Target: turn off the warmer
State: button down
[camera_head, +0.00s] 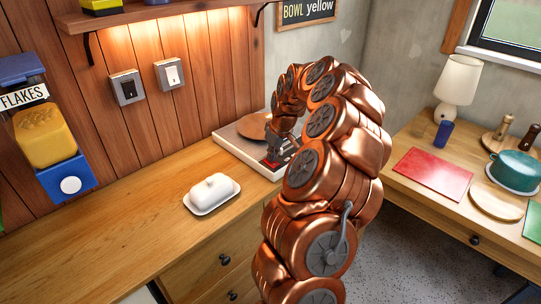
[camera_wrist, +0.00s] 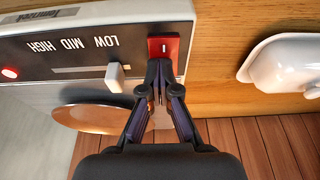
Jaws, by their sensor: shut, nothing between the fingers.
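The warmer (camera_head: 228,139) is a low pale box on the wooden counter against the plank wall. In the wrist view its dark front panel (camera_wrist: 40,52) reads LOW, MID and HIGH, upside down. A pale slider knob (camera_wrist: 115,77) sits by LOW. A red switch (camera_wrist: 163,47) with a white mark is at the panel's end nearest the butter dish. A small red light (camera_wrist: 10,73) looks lit at the other end. My gripper (camera_wrist: 163,68) is shut and empty, its tips right at the switch's edge; I cannot tell whether they touch. It also shows in the head view (camera_head: 273,150).
A brown round plate (camera_head: 255,126) lies on the warmer, partly behind my arm. A white butter dish (camera_head: 212,192) stands on the counter to the left. Two wall switches (camera_head: 127,87) (camera_head: 170,74) are above. A flakes dispenser (camera_head: 48,135) hangs left. The counter's front left is clear.

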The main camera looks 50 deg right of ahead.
jog(key=shift+s+b, duration=0.35)
jog(key=shift+s, duration=0.2)
jog(key=shift+r, duration=0.15)
jog(key=shift+r, duration=0.35)
jog(key=b+v, duration=0.2)
jog(key=v, duration=1.1)
